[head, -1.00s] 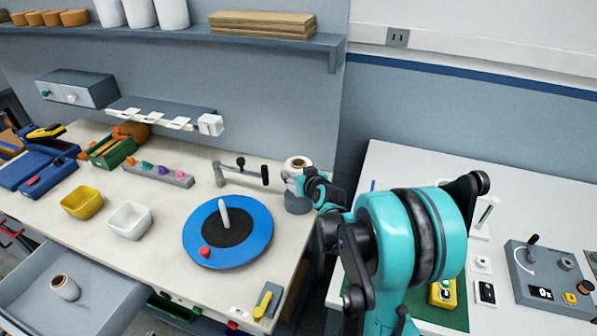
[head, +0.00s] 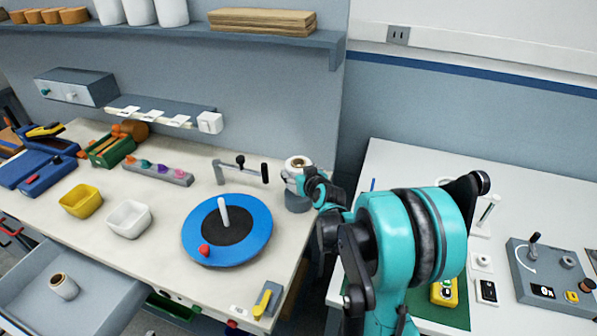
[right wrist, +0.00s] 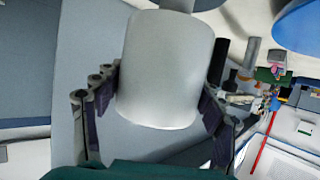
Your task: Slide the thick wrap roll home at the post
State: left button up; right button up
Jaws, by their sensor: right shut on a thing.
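The thick wrap roll (head: 298,163) is white with a brown core and stands upright at the back right of the left bench. My right gripper (head: 303,184) is shut on its side. In the right wrist view the roll (right wrist: 165,70) fills the space between the two fingers of the gripper (right wrist: 165,88). A grey round base (head: 298,203) shows directly below the roll. The gripper partly hides the gap between them, so I cannot tell how far down the roll sits. The post itself is not clearly seen. My left gripper is not in view.
A blue turntable (head: 257,239) with a white peg and red knob lies front left of the roll. A grey arm bracket (head: 219,172) with a black handle stands close to its left. Another roll (head: 63,286) lies in the open drawer (head: 100,300). A shelf (head: 300,38) hangs above.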

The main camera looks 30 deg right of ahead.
jog(key=shift+f, duration=0.15)
jog(key=shift+f+b, duration=1.35)
dwell(0.3)
jog(key=o, duration=1.6)
jog(key=shift+s, duration=0.15)
jog(key=v, duration=1.1)
jog(key=shift+s, duration=0.35)
jog(key=shift+a+r, duration=0.1)
